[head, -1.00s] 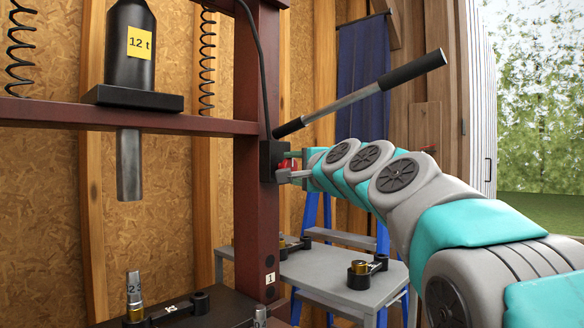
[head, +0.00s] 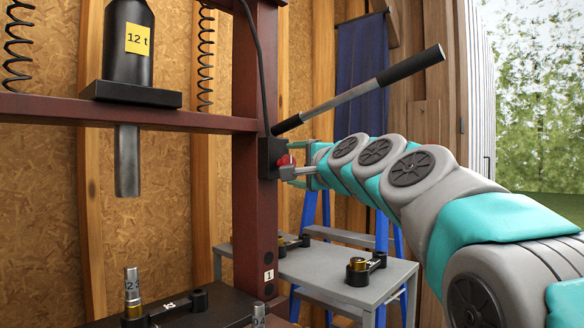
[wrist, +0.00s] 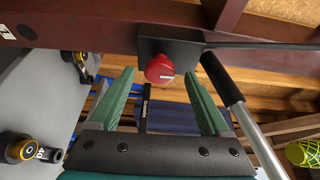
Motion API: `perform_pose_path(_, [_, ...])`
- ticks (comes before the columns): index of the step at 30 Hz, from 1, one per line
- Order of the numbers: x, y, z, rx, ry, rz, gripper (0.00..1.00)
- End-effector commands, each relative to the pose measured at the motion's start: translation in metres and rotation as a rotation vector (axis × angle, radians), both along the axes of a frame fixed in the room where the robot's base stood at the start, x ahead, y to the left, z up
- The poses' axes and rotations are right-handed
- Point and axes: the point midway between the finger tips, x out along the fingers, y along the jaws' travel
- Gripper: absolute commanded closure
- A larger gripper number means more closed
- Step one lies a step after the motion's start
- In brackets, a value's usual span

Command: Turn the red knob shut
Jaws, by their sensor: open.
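The red knob (wrist: 159,69) sits on a black block (head: 270,158) fixed to the dark red press post. In the wrist view it is round with a pale mark on its face. In the head view the red knob (head: 284,161) is partly hidden by my gripper (head: 297,158). My gripper (wrist: 160,88) is open, its two green fingers spread to either side of the knob in the wrist view. The knob lies beyond the fingertips or between them; I cannot tell whether they touch it.
A pump handle (head: 360,92) with a black grip slants up right from the block, close above my arm. A hose runs along the post. A grey cart (head: 325,270) with fittings stands below. The press ram (head: 127,160) hangs at left.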

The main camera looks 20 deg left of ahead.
Motion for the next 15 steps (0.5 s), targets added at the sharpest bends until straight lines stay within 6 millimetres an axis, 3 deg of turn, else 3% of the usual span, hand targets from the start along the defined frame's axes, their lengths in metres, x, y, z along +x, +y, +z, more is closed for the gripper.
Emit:
perform_pose_path(9, [-0.032, -0.032, -0.002, 0.001, 0.001, 0.000, 0.19])
perform_pose_path(15, [-0.041, -0.041, -0.002, -0.001, 0.001, 0.000, 0.19])
